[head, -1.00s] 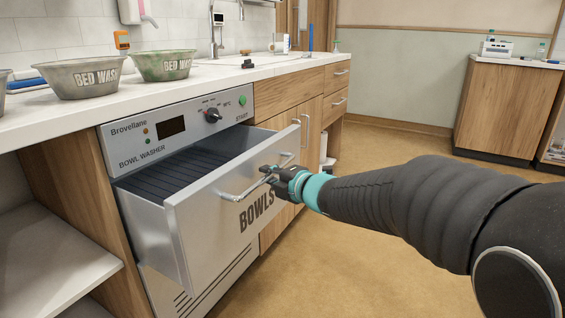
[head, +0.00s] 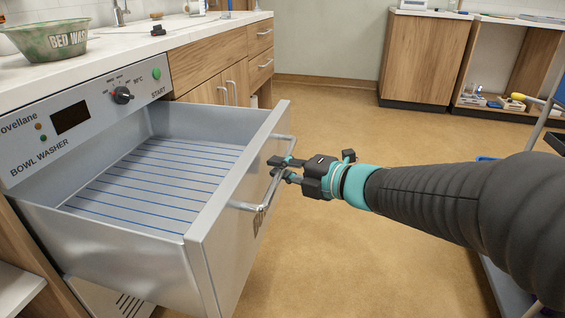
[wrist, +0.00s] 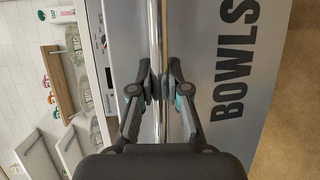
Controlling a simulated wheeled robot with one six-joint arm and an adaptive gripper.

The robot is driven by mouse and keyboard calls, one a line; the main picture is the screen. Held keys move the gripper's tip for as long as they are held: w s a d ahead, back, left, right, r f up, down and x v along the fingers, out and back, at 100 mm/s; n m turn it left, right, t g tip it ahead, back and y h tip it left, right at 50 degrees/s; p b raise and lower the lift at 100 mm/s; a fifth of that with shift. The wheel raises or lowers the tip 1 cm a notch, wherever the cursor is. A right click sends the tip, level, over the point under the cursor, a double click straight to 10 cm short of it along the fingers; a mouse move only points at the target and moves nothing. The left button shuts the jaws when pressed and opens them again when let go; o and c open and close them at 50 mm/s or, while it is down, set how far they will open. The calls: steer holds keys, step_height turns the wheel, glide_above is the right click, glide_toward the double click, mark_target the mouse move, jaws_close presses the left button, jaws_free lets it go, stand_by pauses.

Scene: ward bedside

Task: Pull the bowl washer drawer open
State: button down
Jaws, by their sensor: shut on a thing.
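The bowl washer (head: 70,122) is a grey machine under the counter, with a dial, a dark display and a green start button. Its drawer (head: 215,235) stands well out from the front, and its ribbed floor with blue lines shows empty. The drawer's bar handle (head: 243,206) also shows in the wrist view (wrist: 155,30). My gripper (head: 283,167) is shut on this handle, with a finger on each side of the bar in the wrist view (wrist: 158,85). The word BOWLS (wrist: 234,60) is printed on the drawer front beside the handle.
A green bed wash bowl (head: 48,35) stands on the white counter (head: 110,55) above the washer. Wooden drawers and cupboards (head: 225,75) continue beyond it. Open brown floor (head: 330,95) lies to the right of the drawer. A blue-edged cart (head: 505,285) is at the right edge.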

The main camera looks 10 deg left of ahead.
steer(key=shift+w, duration=0.1)
steer(key=c, duration=1.1)
jaws_free()
steer(key=shift+c, duration=0.2)
steer(key=v, duration=1.2)
